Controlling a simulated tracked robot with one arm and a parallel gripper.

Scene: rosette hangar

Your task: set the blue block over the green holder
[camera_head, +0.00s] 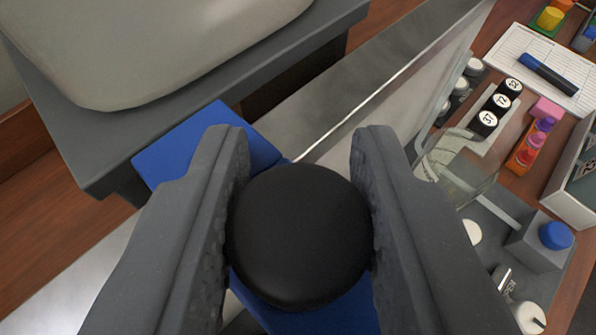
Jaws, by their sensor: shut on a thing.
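My gripper (305,165) is shut on a black round knob (300,235), which sits between its two grey fingers. A flat blue block (205,148) shows behind and beyond the left finger, and blue also shows under the knob at the bottom. The knob appears to be on top of this blue block, but the fingers hide most of the join. I cannot make out a green holder for certain; a small green-edged tray (541,28) with yellow and orange pieces stands at the top right.
A grey table with a beige rounded object (150,45) is at the upper left. A grey metal ledge (385,75) runs diagonally. On the right are numbered black-and-white jars (502,103), a blue marker (547,72) on a sheet, and a grey box with a blue cap (556,236).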

